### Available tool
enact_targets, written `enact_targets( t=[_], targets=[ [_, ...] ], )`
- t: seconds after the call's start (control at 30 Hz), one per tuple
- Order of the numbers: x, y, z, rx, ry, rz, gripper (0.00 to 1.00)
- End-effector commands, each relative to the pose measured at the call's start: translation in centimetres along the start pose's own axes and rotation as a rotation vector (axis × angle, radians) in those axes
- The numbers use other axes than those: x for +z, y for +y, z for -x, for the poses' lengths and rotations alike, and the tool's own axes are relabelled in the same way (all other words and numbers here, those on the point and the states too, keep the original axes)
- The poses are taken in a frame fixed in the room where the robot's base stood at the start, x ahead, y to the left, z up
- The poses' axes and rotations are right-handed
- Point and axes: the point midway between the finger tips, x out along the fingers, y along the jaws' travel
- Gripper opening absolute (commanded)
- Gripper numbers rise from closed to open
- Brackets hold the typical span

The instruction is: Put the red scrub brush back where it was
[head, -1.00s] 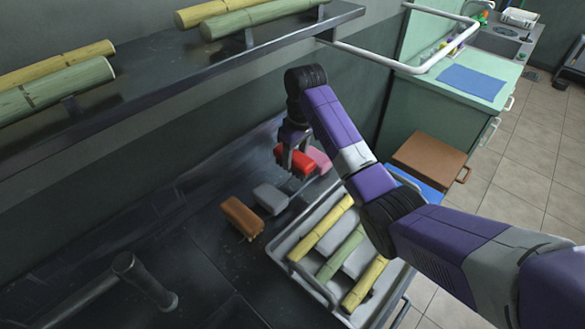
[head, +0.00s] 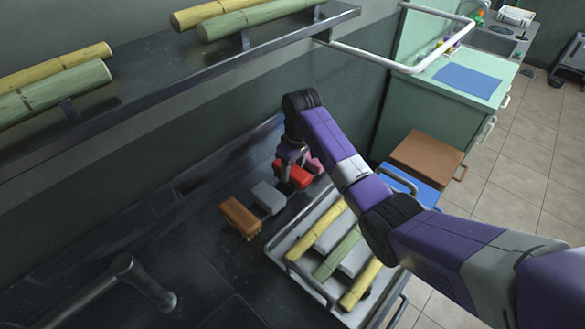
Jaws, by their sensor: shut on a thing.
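The red scrub brush (head: 297,175) is between the fingers of my gripper (head: 291,178), which is shut on it. It is low over the dark counter, in line with the other brushes. A grey brush (head: 268,197) stands to its left, and a brown brush (head: 239,217) stands further left. A pink brush (head: 314,163) is just behind and to the right, partly hidden by my arm. I cannot tell whether the red brush touches the counter.
A white tray (head: 275,245) with yellow and green cane pieces stands in front of the brushes. A shelf (head: 190,70) with more cane hangs above. Brown and blue boxes stand right of the tray.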

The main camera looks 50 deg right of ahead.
Motion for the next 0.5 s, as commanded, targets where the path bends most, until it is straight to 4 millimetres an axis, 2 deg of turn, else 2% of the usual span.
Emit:
enact_targets(
  t=[0.2, 0.23, 0.3, 0.33, 0.5],
  targets=[
    [0.08, -0.01, -0.59, 0.0, -0.001, 0.0, 0.11],
    [0.1, -0.02, -0.58, 0.0, -0.001, 0.0, 0.53],
    [0.09, -0.01, -0.56, 0.0, -0.001, 0.0, 0.67],
    [0.09, -0.01, -0.55, 0.0, -0.001, 0.0, 0.71],
    [0.09, -0.01, -0.54, 0.0, -0.001, 0.0, 0.71]
  ],
)
